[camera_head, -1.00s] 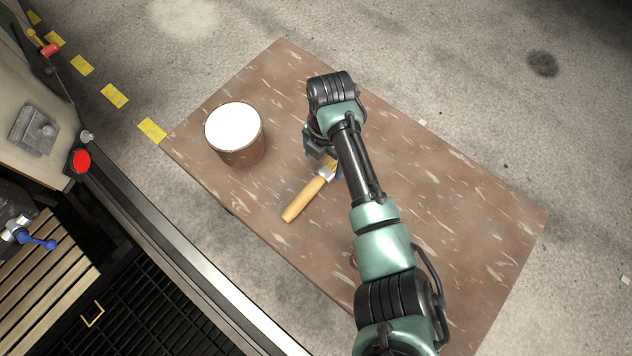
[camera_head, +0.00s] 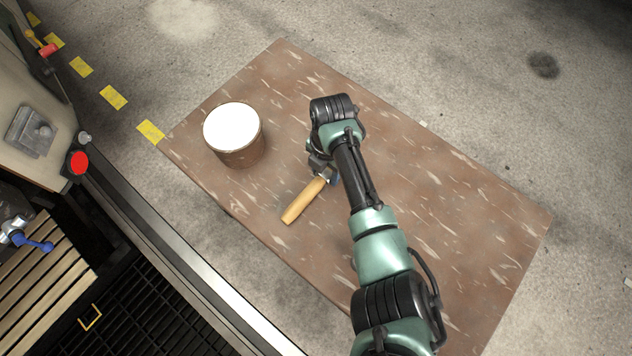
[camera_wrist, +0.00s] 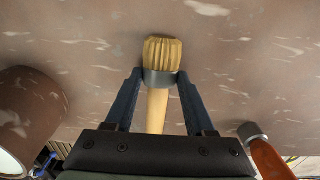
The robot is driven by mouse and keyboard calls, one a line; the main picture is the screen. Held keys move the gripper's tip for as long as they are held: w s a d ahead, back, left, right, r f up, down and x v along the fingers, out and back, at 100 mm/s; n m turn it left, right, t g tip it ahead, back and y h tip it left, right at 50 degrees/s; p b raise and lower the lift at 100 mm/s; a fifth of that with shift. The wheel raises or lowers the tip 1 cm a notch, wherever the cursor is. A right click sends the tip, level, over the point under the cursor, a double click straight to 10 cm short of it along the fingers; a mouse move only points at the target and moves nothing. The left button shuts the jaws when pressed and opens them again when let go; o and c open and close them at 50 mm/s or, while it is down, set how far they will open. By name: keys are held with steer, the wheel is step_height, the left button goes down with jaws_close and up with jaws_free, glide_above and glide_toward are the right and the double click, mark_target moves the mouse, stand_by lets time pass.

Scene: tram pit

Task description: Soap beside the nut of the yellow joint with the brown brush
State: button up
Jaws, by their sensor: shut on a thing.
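A brush with a pale tan wooden handle (camera_head: 303,201) lies at a slant on the brown board, left of my arm. In the wrist view its tan bristles (camera_wrist: 162,53) and grey metal collar stand between the fingers. My gripper (camera_wrist: 159,76) is shut on this brush at its collar; in the head view my gripper (camera_head: 322,170) is partly hidden by my arm. A second brush-like tool with a red-brown handle (camera_wrist: 268,158) shows at lower right in the wrist view. I cannot make out the yellow joint or its nut with certainty.
A pot with a white top (camera_head: 232,128) stands on the brown board (camera_head: 440,200), left of my gripper. At far left are a red button (camera_head: 77,162), a blue-handled valve (camera_head: 30,242) and a yellow-and-red fitting (camera_head: 42,46). A dark grated pit lies at lower left.

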jaws_close()
step_height(320, 180, up, 10)
steer(key=p, duration=0.2)
steer(key=shift+o, duration=1.3)
jaws_free()
jaws_close()
